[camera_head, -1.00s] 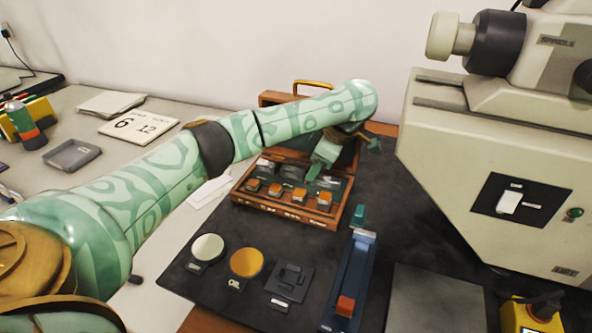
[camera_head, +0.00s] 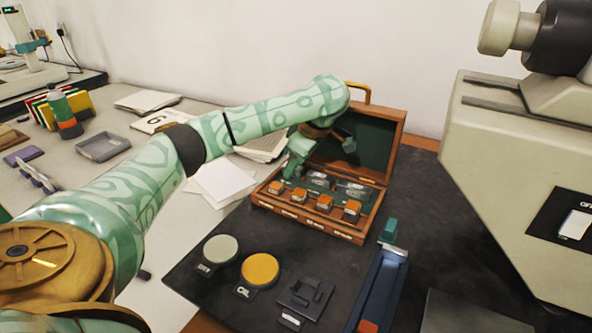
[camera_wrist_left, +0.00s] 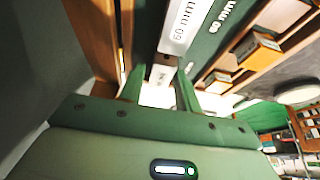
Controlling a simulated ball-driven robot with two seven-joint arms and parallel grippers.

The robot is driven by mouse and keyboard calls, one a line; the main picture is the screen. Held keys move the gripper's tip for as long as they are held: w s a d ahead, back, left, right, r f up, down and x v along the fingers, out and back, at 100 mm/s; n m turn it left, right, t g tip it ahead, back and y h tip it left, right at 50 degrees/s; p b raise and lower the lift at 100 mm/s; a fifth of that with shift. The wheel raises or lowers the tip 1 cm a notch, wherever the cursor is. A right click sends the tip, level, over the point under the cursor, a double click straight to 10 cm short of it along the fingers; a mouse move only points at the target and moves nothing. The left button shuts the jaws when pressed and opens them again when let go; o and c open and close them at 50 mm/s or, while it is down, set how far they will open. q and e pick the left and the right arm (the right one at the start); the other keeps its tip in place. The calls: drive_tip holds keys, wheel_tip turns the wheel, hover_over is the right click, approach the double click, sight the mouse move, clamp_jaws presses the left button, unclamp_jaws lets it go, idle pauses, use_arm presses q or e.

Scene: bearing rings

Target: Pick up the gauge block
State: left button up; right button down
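A wooden case (camera_head: 310,229) with a raised green-lined lid stands on the dark mat. Several small orange-brown blocks with pale tops line its front row, one of them at the right end (camera_head: 351,211). Greyish pieces (camera_head: 318,181) lie behind them. My left gripper (camera_head: 289,172) points down into the case's left back part. The left wrist view shows its fingers (camera_wrist_left: 160,72) apart, with a small pale piece (camera_wrist_left: 161,75) between or just beyond them. Contact cannot be told. A pale plate (camera_wrist_left: 186,22) marked "60 mm" lies beyond. Which piece is the gauge block is unclear. My right gripper is not in view.
A pale round pad (camera_head: 221,249), a yellow "OIL" pad (camera_head: 260,269) and a black holder (camera_head: 306,297) lie in front of the case. A blue fixture (camera_head: 385,280) stands right of them. A large cream machine (camera_head: 500,170) bounds the right side.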

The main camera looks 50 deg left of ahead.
use_arm(q)
drive_tip(key=shift+r, duration=0.15)
drive_tip(key=shift+c, duration=0.3)
clamp_jaws()
drive_tip(key=shift+s, duration=0.1)
